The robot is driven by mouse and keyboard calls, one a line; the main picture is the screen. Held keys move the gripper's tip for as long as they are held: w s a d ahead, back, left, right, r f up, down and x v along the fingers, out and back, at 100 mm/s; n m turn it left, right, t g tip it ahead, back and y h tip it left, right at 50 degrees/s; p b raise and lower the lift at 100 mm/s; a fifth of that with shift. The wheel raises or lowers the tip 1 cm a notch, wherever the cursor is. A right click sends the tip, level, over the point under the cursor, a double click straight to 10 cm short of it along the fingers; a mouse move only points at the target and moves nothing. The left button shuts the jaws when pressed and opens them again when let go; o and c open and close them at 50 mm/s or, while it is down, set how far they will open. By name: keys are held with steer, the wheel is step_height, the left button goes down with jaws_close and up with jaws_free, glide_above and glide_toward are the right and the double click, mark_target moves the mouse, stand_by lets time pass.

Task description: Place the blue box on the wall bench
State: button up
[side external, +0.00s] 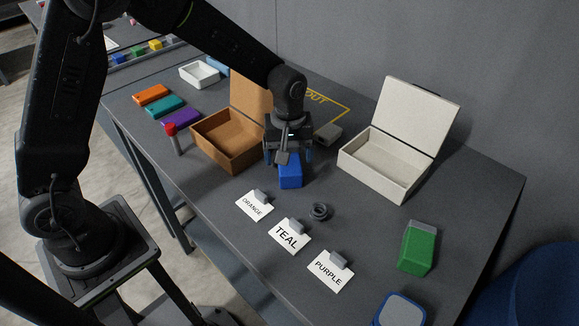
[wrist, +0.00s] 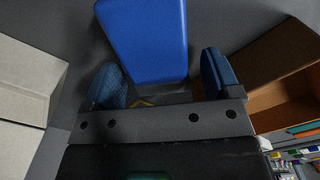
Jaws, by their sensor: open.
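The blue box (side external: 290,172) stands on the grey bench (side external: 390,225) that runs beside the grey wall. My gripper (side external: 288,154) is above and partly over the box, with its fingers pointing down and spread. In the wrist view the blue box (wrist: 146,40) shows between and beyond the two blue fingers of my gripper (wrist: 160,78), with a gap on each side. The gripper is open and holds nothing. The top of the box is partly hidden by the gripper in the side view. I cannot tell which bench the task calls the wall bench.
An open brown box (side external: 213,158) is left of my gripper, an open white box (side external: 361,178) right. Label cards (side external: 289,236), a dark ring (side external: 320,211) and a green block (side external: 417,250) lie nearer. A second bench (side external: 158,62) with coloured blocks is at the far left.

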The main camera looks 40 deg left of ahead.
steer(key=c, duration=1.1)
steer(key=shift+r, duration=0.15)
step_height(320, 180, up, 10)
steer(key=shift+w+a+r+m, duration=0.15)
steer(key=shift+a+r+m, duration=2.35)
steer(key=shift+a+r, duration=0.15)
steer(key=shift+w+a+r+m, duration=0.1)
steer(key=shift+a+r+m, duration=2.45)
steer(key=shift+r, duration=0.15)
